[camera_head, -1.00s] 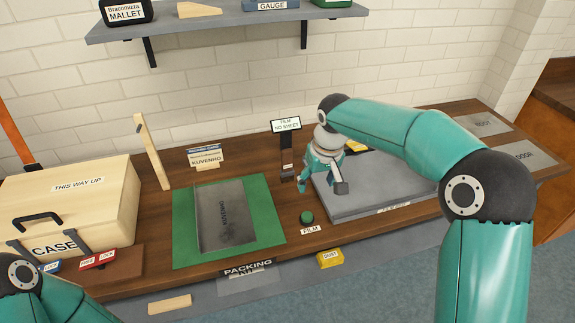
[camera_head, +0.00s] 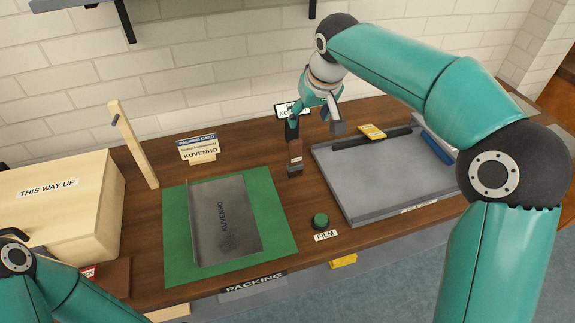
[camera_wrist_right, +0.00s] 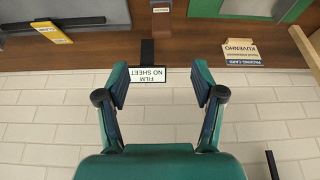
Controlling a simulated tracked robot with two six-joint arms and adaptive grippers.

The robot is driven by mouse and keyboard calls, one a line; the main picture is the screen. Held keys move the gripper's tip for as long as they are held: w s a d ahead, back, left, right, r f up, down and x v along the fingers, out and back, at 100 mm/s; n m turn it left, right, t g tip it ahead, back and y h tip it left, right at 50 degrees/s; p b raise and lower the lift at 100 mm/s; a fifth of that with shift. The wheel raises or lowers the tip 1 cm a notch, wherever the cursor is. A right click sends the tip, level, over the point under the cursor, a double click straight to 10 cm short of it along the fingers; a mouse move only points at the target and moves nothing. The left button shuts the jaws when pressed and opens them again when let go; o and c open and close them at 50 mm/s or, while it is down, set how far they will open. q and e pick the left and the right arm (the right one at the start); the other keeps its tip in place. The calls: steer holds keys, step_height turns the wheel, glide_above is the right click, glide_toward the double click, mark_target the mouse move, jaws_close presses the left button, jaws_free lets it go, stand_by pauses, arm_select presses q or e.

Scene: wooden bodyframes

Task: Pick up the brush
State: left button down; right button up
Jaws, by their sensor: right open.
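No object is plainly readable as a brush. A small upright brown block with a dark lower part (camera_head: 295,160) stands in front of the film sign and may be it; this is uncertain. A blue bar (camera_head: 437,148) lies at the right of the grey film bed. My right gripper (camera_head: 316,126) is open and empty, above and behind the brown block, near the sign. In the wrist view my right gripper (camera_wrist_right: 161,84) has its fingers spread on either side of the "FILM NO SHEET" sign (camera_wrist_right: 147,74). My left gripper is out of view.
A green mat (camera_head: 275,225) bears a grey KUVENHO sheet (camera_head: 225,215). The film bed (camera_head: 385,180) carries a dark bar and yellow tag (camera_head: 371,131). A green button (camera_head: 320,221), packing card (camera_head: 198,147), wooden post (camera_head: 132,145) and case (camera_head: 60,205) stand around. The brick wall is close behind.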

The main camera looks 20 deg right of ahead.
mark_target(294, 146)
steer(key=x, duration=1.2)
steer(key=shift+w, duration=0.25)
steer(key=shift+w+a+p+x, duration=0.15)
steer(key=shift+p+x, duration=0.4)
steer(key=shift+x, duration=0.65)
steer(key=shift+w+a+p+x, duration=0.1)
steer(key=shift+p+x, duration=0.4)
steer(key=shift+x, duration=0.65)
steer(key=shift+w+f, duration=0.2)
steer(key=shift+f, duration=0.2)
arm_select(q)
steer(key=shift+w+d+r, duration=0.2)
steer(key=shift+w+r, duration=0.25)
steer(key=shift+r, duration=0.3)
arm_select(e)
steer(key=c, duration=1.2)
steer(key=shift+r, duration=0.2)
steer(key=shift+c, duration=0.2)
